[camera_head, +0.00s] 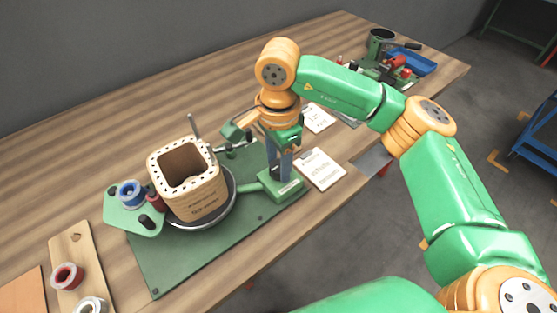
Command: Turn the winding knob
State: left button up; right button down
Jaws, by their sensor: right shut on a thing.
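The winding stand has a green baseplate (175,262) with a round turntable (228,207) and a tan square coil former (198,205) standing upright on it. A green block (287,190) sits at the stand's right end and is joined toward the turntable. My right gripper (281,171) points down over this block, its two grey fingers reaching its top. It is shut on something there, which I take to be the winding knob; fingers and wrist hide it. My left gripper is out of view.
A blue spool (130,190) sits on a green bracket left of the former. A thin grey rod (195,130) rises behind the former. Paper cards (320,170) lie right of my gripper near the table edge. A blue tray (415,62) and tools stand at the far right.

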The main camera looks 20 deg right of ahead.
aim_at(278, 166)
jog(key=shift+c, duration=1.6)
grip_release()
notch_tip(278, 166, up, 7)
jog(key=shift+r, duration=0.1)
